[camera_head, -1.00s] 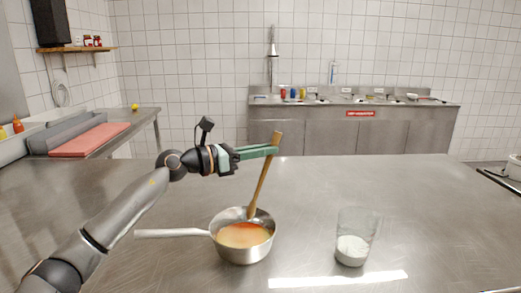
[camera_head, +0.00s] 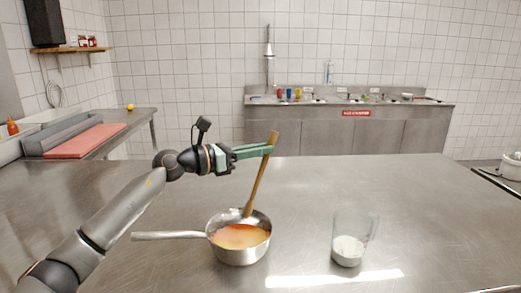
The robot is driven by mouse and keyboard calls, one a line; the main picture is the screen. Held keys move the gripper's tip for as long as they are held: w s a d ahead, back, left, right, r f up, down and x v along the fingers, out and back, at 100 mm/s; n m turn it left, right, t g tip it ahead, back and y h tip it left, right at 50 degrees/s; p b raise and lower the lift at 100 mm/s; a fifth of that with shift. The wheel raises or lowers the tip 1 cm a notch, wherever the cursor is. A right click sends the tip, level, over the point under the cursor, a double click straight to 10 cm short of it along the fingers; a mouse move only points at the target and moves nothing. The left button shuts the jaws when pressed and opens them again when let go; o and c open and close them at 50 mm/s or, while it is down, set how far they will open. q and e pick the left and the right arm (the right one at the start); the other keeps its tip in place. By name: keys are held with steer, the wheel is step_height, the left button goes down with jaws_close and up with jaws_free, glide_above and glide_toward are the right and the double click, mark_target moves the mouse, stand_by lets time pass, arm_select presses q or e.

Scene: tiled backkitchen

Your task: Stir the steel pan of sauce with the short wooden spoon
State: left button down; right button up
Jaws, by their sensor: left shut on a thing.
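The steel pan (camera_head: 240,256) stands on the steel table with its long handle pointing left. Orange-red sauce (camera_head: 240,236) fills its lower part. My left gripper (camera_head: 268,150) is shut on the upper part of the wooden spoon (camera_head: 258,183), above the pan. The spoon leans, its top to the right, and its lower end reaches into the pan at the back of the sauce. The spoon's tip is hidden. My right gripper is not in view.
A clear glass container (camera_head: 350,240) with white contents stands right of the pan on the steel table (camera_head: 430,220). The table around them is clear. A red board (camera_head: 85,141) lies on the left counter. A sink counter (camera_head: 400,127) runs along the back wall.

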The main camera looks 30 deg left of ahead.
arm_select(q)
steer(key=shift+r+p, duration=2.25)
steer(key=shift+r, duration=0.35)
steer(key=shift+f, duration=0.1)
